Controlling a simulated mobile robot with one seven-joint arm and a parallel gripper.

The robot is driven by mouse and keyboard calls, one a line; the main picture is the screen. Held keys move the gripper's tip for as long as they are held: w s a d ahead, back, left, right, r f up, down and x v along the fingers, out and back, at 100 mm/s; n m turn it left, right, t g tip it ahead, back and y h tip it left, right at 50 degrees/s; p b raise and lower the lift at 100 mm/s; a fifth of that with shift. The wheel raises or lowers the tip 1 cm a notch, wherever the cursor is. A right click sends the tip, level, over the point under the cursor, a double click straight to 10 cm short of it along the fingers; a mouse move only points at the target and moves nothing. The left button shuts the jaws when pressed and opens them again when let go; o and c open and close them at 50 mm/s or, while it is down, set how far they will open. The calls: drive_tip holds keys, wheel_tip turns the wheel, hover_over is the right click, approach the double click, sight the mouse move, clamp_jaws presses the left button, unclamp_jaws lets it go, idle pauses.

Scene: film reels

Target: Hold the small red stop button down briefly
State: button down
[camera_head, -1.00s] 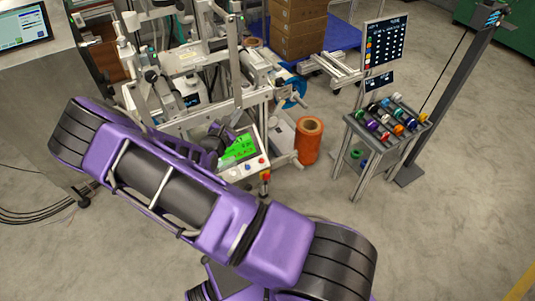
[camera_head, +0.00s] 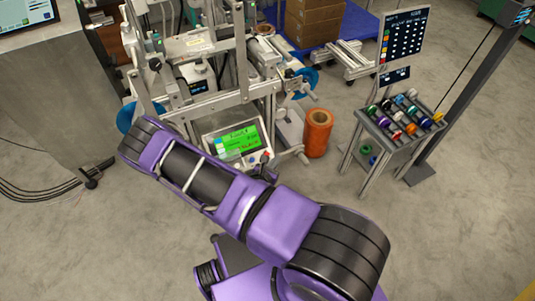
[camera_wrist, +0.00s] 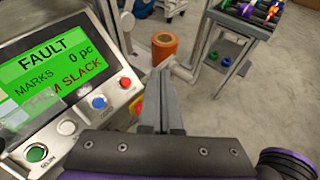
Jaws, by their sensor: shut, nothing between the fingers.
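The control panel (camera_wrist: 82,22) has a green screen (camera_wrist: 55,65) reading FAULT, MARKS 0 pc and a partly covered line ending in SLACK. Along its lower edge are a green button (camera_wrist: 36,152), a white button (camera_wrist: 68,127), a blue button (camera_wrist: 98,102) and the small red button (camera_wrist: 125,82). A larger red knob on yellow (camera_wrist: 137,104) is partly hidden behind my gripper. My gripper (camera_wrist: 161,76) is shut and empty, its fingertips appearing right of the small red button, apart from it in the picture. In the head view the panel's screen (camera_head: 236,140) shows beyond my arm.
An orange roll (camera_head: 318,132) stands right of the machine; it also shows in the wrist view (camera_wrist: 164,46). A small rack of coloured reels (camera_head: 402,121) stands farther right, beside a dark post (camera_head: 468,85). The machine frame (camera_head: 243,60) rises behind the panel. Grey floor lies open at right.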

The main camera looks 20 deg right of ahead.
sight(267, 154)
drive_tip(key=shift+w+a+f+b, duration=0.1)
drive_tip(key=shift+w+f+b, duration=3.05)
drive_tip(key=shift+b, duration=0.75)
drive_tip(key=shift+r, duration=0.1)
drive_tip(key=shift+w+f, duration=0.3)
drive_tip(key=shift+f, duration=0.05)
drive_tip(key=shift+w+f+b, duration=0.3)
drive_tip(key=shift+b, duration=0.25)
drive_tip(key=shift+r, duration=0.1)
idle(0.6)
drive_tip(key=shift+s+r+p, duration=0.55)
drive_tip(key=shift+s+p, duration=0.05)
drive_tip(key=shift+p, duration=0.4)
